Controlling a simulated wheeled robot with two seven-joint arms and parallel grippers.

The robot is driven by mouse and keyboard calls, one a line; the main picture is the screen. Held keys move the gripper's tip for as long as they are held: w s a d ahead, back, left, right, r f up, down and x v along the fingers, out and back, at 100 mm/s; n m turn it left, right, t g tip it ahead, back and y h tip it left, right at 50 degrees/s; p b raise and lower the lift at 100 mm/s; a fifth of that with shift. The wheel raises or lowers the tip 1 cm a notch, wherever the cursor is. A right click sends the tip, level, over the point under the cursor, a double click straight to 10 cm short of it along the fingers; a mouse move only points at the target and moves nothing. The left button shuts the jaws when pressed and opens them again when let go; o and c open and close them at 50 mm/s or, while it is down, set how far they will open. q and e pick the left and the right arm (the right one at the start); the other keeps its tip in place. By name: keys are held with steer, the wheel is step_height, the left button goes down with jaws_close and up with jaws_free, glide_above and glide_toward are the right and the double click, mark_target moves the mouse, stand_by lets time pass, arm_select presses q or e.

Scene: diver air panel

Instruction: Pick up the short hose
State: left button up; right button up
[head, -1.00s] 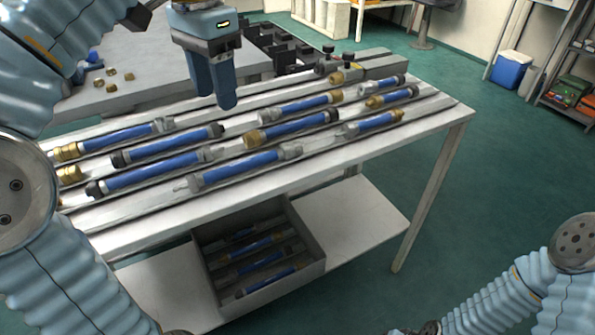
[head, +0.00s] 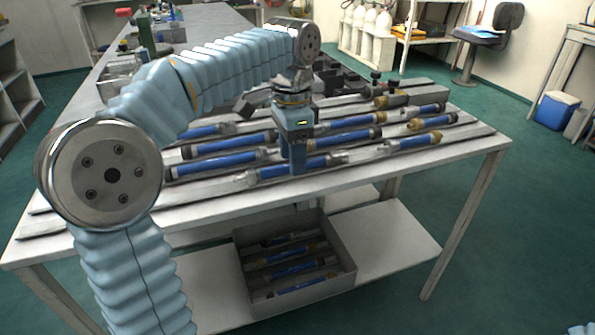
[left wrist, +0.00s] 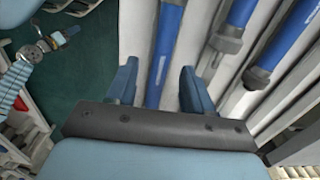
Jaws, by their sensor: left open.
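Several blue hoses with metal or black end fittings lie in rows on the table rails. My left gripper (head: 297,168) points down at a front-row hose (head: 268,172), hiding part of its middle. In the left wrist view my left gripper (left wrist: 162,88) is open, and this hose (left wrist: 163,45) runs between its two fingers without visible clamping. Shorter hoses (head: 412,140) lie at the right end of the table. I cannot tell for sure which one is meant by the short hose. My right gripper (left wrist: 62,36) seems to show small at the left of the wrist view.
Neighbouring hoses (left wrist: 225,35) lie close beside the left gripper. A grey bin (head: 345,287) with several blue hoses stands on the lower shelf (head: 395,240). Dark fittings and a clamp block (head: 420,92) sit behind the rails.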

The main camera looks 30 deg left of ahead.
arm_select(q)
steer(key=shift+f, duration=0.8)
jaws_close()
arm_select(e)
steer(key=shift+s+d, duration=0.15)
steer(key=shift+s, duration=0.25)
arm_select(q)
steer(key=shift+r, duration=0.1)
